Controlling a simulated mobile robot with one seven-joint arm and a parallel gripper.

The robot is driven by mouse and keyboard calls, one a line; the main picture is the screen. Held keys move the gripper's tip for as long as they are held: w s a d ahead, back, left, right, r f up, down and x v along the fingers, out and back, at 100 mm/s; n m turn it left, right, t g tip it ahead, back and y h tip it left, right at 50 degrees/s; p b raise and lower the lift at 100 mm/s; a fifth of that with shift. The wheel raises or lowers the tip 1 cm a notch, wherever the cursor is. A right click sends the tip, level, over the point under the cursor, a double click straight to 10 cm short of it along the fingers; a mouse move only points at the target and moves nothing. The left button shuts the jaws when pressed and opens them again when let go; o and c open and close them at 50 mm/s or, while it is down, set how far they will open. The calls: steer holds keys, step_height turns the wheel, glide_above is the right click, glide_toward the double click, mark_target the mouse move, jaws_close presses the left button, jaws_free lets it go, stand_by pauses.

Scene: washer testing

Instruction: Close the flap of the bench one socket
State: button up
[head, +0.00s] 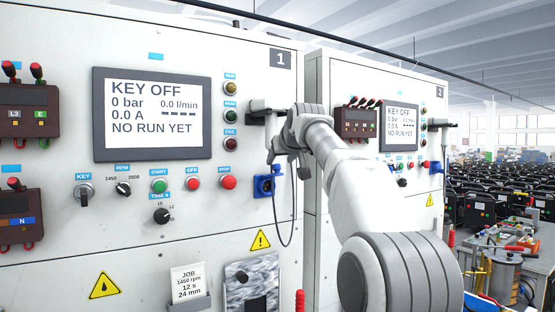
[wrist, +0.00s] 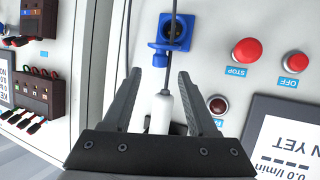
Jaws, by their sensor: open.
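The blue bench one socket (head: 264,186) is on the right part of the bench one panel. It also shows in the wrist view (wrist: 179,31), with its dark round opening exposed. A blue flap (wrist: 160,52) stands open at its edge, toward my fingers. My gripper (wrist: 160,78) is open, its two dark fingers apart and pointing at the panel near the flap. In the head view my gripper (head: 288,163) is just above the socket, partly hidden by my wrist. No contact with the flap can be seen.
A white handheld piece (wrist: 160,112) with a dark cable shows between my fingers; its depth is unclear. The cable loops (head: 279,232) down past the socket. A red stop button (head: 228,182) is left of the socket. Bench two (head: 330,75) stands to the right.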

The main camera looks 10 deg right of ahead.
mark_target(277, 164)
steer(key=shift+p+x, duration=0.8)
steer(key=shift+x, duration=1.65)
jaws_close()
